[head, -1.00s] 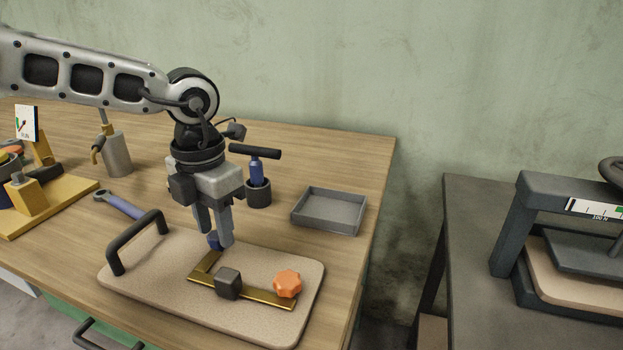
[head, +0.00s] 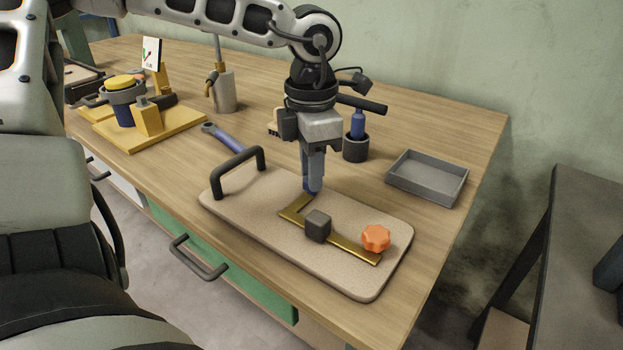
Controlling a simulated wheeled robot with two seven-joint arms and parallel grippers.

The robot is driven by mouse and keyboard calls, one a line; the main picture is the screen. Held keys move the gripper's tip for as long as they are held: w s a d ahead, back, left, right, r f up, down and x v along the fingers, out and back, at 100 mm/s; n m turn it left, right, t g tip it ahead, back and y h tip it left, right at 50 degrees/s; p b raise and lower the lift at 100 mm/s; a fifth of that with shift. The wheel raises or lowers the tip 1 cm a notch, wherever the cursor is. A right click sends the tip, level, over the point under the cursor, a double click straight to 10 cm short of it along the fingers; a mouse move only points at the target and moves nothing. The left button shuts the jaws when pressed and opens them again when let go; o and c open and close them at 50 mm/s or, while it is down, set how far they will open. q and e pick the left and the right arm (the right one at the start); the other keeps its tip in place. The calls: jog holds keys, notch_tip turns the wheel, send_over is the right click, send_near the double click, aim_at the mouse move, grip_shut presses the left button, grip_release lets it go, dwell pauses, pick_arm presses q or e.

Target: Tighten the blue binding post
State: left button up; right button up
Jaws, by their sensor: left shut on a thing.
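The blue binding post (head: 311,190) stands at the far-left end of an L-shaped brass strip (head: 350,248) on a speckled board (head: 262,225) with a black handle. My left gripper (head: 312,183) points down over it, shut on the post, whose top is mostly hidden between the fingers. A dark block (head: 318,226) sits at the middle of the strip, and an orange star-shaped knob (head: 376,238) is near its right end. My right gripper is not in view.
A grey tray (head: 428,178) and a dark cup (head: 356,149) holding a blue-shafted T-handle tool stand behind the board. A blue wrench (head: 225,138) lies to its left. A yellow fixture base (head: 150,132) stands further left. A dark table (head: 560,230) is at the right.

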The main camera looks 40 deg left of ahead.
pick_arm(q)
jog(key=shift+m, duration=1.7)
jog(key=shift+b, duration=0.3)
jog(key=shift+m, duration=1.8)
